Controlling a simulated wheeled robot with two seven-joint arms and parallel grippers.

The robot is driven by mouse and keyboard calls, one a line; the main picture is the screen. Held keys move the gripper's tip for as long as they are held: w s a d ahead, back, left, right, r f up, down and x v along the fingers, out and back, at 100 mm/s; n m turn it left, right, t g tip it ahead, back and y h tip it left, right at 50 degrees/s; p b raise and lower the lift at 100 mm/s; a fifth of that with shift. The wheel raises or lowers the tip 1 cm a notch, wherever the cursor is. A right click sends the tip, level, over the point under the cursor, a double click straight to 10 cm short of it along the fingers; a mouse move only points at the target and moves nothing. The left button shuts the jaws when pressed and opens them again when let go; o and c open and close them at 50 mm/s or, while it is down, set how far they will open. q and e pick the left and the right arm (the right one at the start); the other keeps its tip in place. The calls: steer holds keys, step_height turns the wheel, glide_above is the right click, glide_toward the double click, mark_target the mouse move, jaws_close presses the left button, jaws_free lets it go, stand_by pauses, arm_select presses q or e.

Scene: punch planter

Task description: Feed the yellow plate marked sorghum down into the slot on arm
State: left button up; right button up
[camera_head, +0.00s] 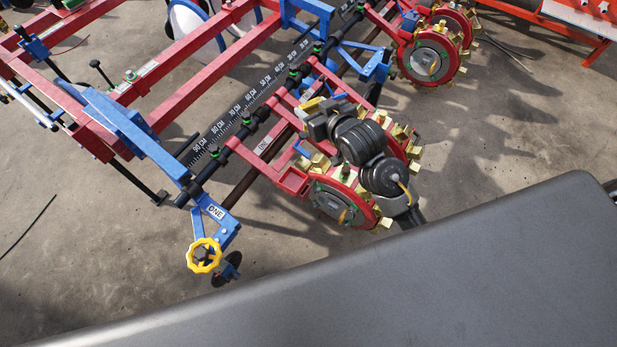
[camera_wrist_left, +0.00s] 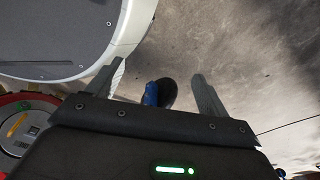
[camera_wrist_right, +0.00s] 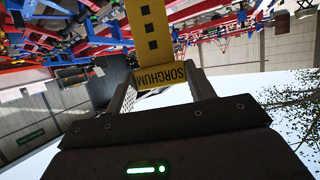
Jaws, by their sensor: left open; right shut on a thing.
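The yellow plate (camera_wrist_right: 150,30) has black square holes and carries the word SORGHUM at its gripped end. My right gripper (camera_wrist_right: 162,80) is shut on that end, one finger on each side. In the head view a small yellow part of the plate (camera_head: 311,103) shows by my right gripper (camera_head: 318,116), above the red planter unit. A red arm with a small white label (camera_head: 263,146) lies just left of it. I cannot make out the slot. My left gripper (camera_wrist_left: 155,88) is open and empty; it is outside the head view.
A black bar with a centimetre scale (camera_head: 235,110) runs along the red and blue frame. Toothed red wheels (camera_head: 340,203) sit below my right gripper. A yellow handwheel (camera_head: 203,255) is at the near left. Bare concrete floor (camera_head: 110,260) lies left of it.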

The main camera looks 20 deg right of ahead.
step_height(320, 180, down, 17)
steer(key=a+n+g+y+b, duration=0.1)
steer(key=a+n+y+b, duration=0.25)
steer(key=b, duration=0.25)
steer(key=n+g+y+b, duration=0.2)
steer(key=b, duration=0.1)
glide_above(303, 184)
steer(key=s+d, duration=0.1)
steer(key=s, duration=0.1)
step_height(303, 184, down, 9)
arm_select(q)
steer(key=w+f, duration=0.4)
steer(key=w, duration=0.3)
steer(key=shift+d+t, duration=0.25)
steer(key=shift+t, duration=0.05)
arm_select(e)
steer(key=shift+d+f, duration=0.15)
steer(key=shift+f, duration=0.3)
arm_select(q)
steer(key=w+d+r+b, duration=0.2)
steer(key=w+r+b, duration=0.1)
steer(key=r, duration=0.5)
steer(key=shift+w+t, duration=0.3)
steer(key=shift+w, duration=0.55)
arm_select(e)
steer(key=shift+s+d+f, duration=0.1)
steer(key=shift+s+f, duration=0.05)
steer(key=shift+f, duration=2.75)
